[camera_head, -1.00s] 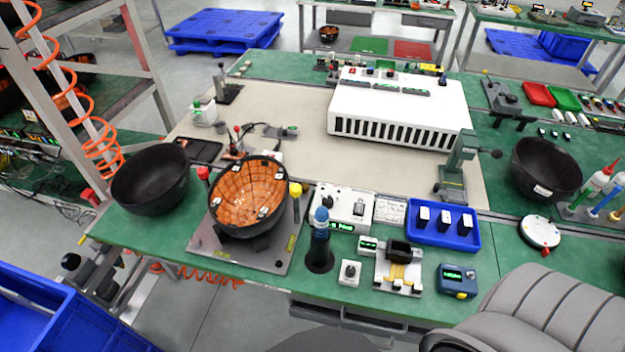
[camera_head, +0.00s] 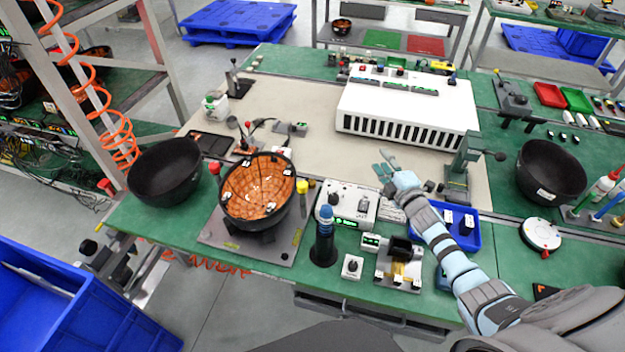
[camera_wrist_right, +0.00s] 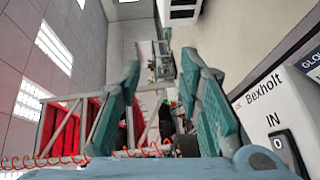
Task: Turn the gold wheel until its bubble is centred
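A yellow-gold cap (camera_head: 302,187), possibly the gold wheel, stands at the right rear corner of a grey plate (camera_head: 240,243) in the head view. The plate carries a black bowl (camera_head: 262,222) with an orange gridded inside. Small yellowish marks show on the plate; I cannot make out a bubble. My right gripper (camera_head: 384,167) is over the beige mat, behind the blue tray, to the right of the gold cap and apart from it. Its teal fingers are spread and empty in the right wrist view (camera_wrist_right: 165,100). My left gripper is not in view.
A white instrument box (camera_head: 347,204) with a green display stands between the plate and my right arm. A dark blue-topped cylinder (camera_head: 323,235) stands in front of it. A large white vented unit (camera_head: 408,108) is behind my gripper. My forearm crosses the blue tray (camera_head: 474,242).

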